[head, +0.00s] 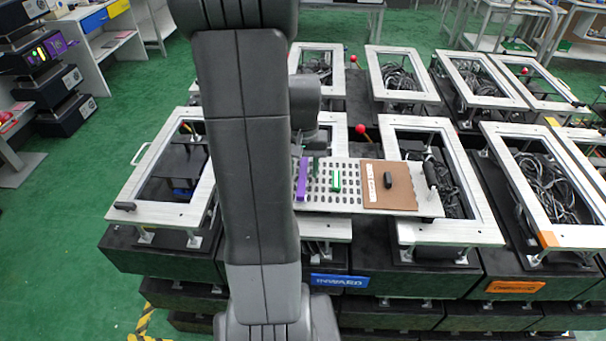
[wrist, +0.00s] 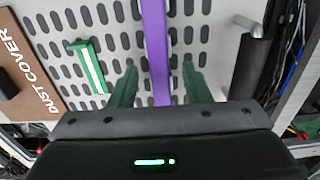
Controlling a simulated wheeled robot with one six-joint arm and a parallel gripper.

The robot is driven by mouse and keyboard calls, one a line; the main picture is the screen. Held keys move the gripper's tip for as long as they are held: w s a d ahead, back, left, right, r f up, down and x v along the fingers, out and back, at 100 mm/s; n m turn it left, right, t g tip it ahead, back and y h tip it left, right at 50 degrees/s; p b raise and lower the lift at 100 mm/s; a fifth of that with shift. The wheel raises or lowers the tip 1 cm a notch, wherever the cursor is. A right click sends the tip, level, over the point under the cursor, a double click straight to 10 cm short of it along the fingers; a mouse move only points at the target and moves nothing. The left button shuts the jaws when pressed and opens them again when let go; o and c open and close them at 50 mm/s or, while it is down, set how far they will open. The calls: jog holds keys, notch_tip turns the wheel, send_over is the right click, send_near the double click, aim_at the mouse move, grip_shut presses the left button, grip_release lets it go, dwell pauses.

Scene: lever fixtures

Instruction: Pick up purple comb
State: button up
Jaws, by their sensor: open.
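The purple comb (head: 301,180) is a long thin purple bar standing at the left end of a white slotted board (head: 321,201). In the wrist view the comb (wrist: 156,45) runs down the middle of the picture, and its lower end passes between the two green fingers. My gripper (wrist: 160,88) is open, with one finger on each side of the comb and a gap showing on both sides. I cannot tell how far the fingertips are above the board. In the head view my arm hides most of the gripper.
A green and white block (head: 336,180) sits on the board beside the comb. A brown dust cover (head: 388,197) with a black knob (head: 388,180) lies at the board's right. A black cylindrical handle (wrist: 247,62) stands near the comb in the wrist view. Metal frames (head: 450,232) surround the board.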

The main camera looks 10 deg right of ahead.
jog(key=shift+f, duration=0.25)
dwell(0.4)
grip_shut()
